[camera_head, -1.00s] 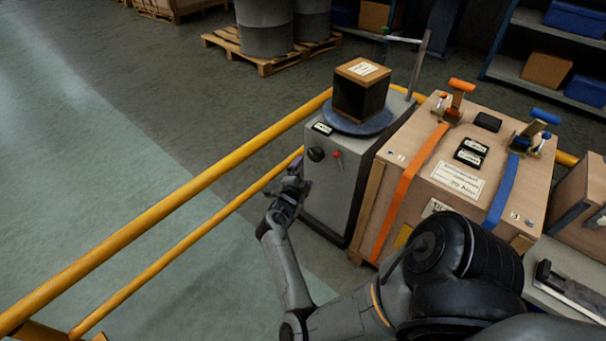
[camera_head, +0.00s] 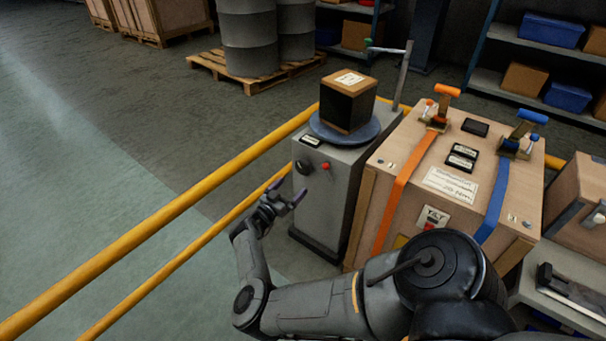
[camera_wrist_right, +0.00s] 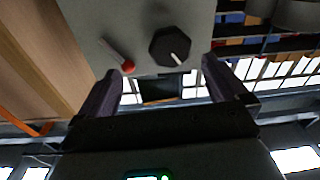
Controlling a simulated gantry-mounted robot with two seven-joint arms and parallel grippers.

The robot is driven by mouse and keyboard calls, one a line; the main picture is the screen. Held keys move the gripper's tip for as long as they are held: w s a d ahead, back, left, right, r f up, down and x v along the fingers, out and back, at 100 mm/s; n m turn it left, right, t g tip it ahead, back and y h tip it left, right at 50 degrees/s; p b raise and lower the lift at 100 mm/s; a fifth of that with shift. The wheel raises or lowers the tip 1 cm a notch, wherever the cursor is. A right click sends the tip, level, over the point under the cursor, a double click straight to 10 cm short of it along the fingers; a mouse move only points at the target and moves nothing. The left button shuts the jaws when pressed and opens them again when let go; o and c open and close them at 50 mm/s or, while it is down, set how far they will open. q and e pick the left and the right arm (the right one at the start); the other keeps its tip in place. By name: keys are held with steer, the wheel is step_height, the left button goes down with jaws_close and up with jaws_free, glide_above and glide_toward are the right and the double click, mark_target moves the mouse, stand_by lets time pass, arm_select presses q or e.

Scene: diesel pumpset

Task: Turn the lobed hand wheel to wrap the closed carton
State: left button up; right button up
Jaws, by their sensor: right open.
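The lobed hand wheel (camera_head: 305,167) is a black knob with a white mark on the front of the grey wrapping machine (camera_head: 330,195). In the right wrist view the hand wheel (camera_wrist_right: 170,47) lies ahead, between and beyond the fingertips, untouched. The closed carton (camera_head: 347,98), brown with a dark side and a white label, sits on the blue round turntable (camera_head: 365,134) on top. My right gripper (camera_head: 286,190) is open and empty, in front of and below the hand wheel; it also shows in the right wrist view (camera_wrist_right: 160,76). My left gripper is out of view.
A red-tipped lever (camera_head: 326,167) sits close beside the hand wheel. A strapped wooden crate (camera_head: 400,165) stands right of the machine. Yellow rails (camera_head: 180,195) run past on the left. A thin post (camera_head: 403,78) rises behind the turntable.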

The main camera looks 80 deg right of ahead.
mark_target(301, 170)
steer(key=shift+m+y, duration=0.4)
steer(key=shift+m, duration=0.3)
steer(key=b+x, duration=0.1)
steer(key=x, duration=0.2)
steer(key=w+b+x, duration=0.1)
steer(key=b+x, duration=0.1)
steer(key=x, duration=0.1)
steer(key=r+b+x, duration=0.1)
steer(key=b+x, duration=0.1)
steer(key=x, duration=0.1)
steer(key=shift+w+d, duration=0.15)
steer(key=shift+d, duration=0.55)
steer(key=shift+s+d+r+b, duration=0.15)
steer(key=shift+s+d+b, duration=0.15)
steer(key=shift+d, duration=0.2)
steer(key=shift+w, duration=0.1)
steer(key=c, duration=1)
